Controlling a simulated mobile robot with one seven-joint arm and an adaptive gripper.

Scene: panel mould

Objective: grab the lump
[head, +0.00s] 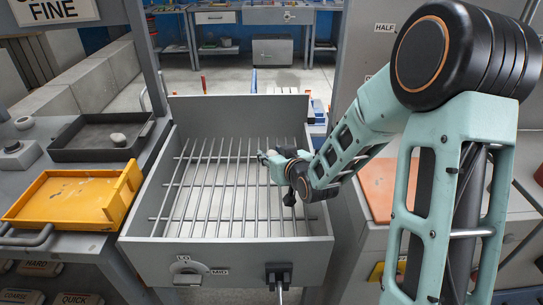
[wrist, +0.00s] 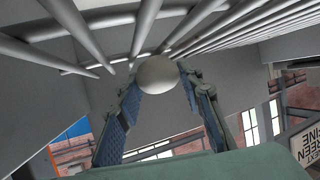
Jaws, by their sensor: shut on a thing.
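A pale grey rounded lump (wrist: 157,72) sits between the blue-padded fingertips of my gripper (wrist: 160,80) in the wrist view. My gripper is shut on it, close to the metal bars. In the head view my gripper (head: 268,158) is over the right half of the barred grey box (head: 180,108); the held lump cannot be made out clearly there. A second small grey lump (head: 118,139) lies in the black tray at the left, well apart from my gripper.
The metal bars (head: 215,180) run across the grey box, with its walls around my gripper. A black tray (head: 72,153) and a yellow tray (head: 60,212) stand on the left bench. A dial (head: 186,268) and a black latch (head: 279,274) are on the box's front.

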